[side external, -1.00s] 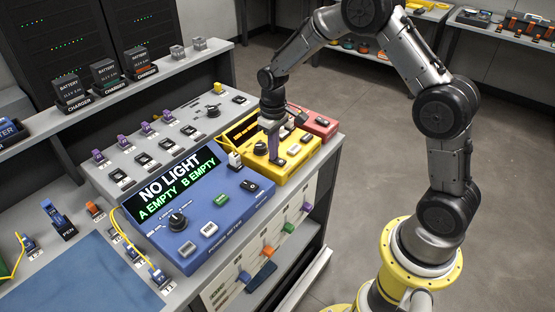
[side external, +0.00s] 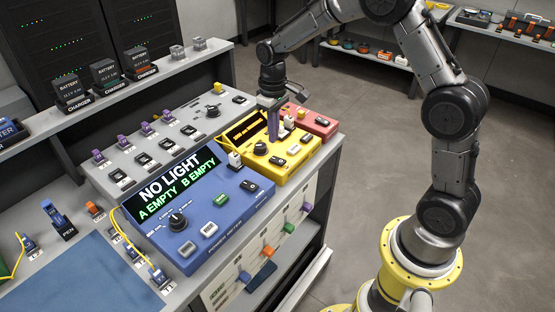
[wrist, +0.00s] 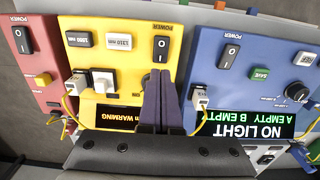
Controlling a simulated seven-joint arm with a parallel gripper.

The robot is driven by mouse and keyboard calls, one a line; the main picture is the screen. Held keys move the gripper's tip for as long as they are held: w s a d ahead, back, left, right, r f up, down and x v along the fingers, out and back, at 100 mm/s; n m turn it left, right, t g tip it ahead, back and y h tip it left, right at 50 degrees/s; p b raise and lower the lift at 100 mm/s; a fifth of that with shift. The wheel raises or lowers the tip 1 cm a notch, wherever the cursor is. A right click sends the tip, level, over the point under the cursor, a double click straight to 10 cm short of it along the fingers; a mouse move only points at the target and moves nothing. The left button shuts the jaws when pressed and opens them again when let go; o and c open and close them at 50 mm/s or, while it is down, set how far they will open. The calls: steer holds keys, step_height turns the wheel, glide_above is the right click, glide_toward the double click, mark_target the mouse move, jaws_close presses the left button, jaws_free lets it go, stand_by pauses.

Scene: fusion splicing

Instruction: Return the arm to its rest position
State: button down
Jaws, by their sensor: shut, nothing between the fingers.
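My gripper (side external: 273,132) hangs pointing down above the yellow device (side external: 286,174) in the side view. Its purple fingers are together, with nothing visible between them. In the wrist view my gripper (wrist: 159,76) also shows shut, its tips appearing close to the yellow device's black power switch (wrist: 161,49). In the side view the tips are above the device's top, apart from the switch. My arm is bent over the bench from the right. Part of the yellow device's display is hidden behind the fingers; "WARMING" can be read.
The blue power meter (side external: 225,233) stands in front, showing "NO LIGHT, A EMPTY, B EMPTY". A red device (side external: 325,127) stands behind the yellow one. White connectors with yellow cables stick up from the devices. A shelf with battery chargers (side external: 109,87) runs at left. Floor on the right is open.

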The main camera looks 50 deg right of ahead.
steer(key=shift+r, duration=0.45)
steer(key=s+a+r+t, duration=0.2)
steer(key=s+r, duration=0.3)
steer(key=r, duration=0.3)
steer(key=s+a+r+t, duration=0.2)
steer(key=s+r, duration=0.3)
steer(key=r, duration=0.4)
steer(key=s+f, duration=0.1)
steer(key=s, duration=0.7)
steer(key=s+a+f+t, duration=0.1)
steer(key=s+f, duration=0.1)
steer(key=s, duration=0.7)
steer(key=shift+a+f+t, duration=0.25)
steer(key=shift+t, duration=0.05)
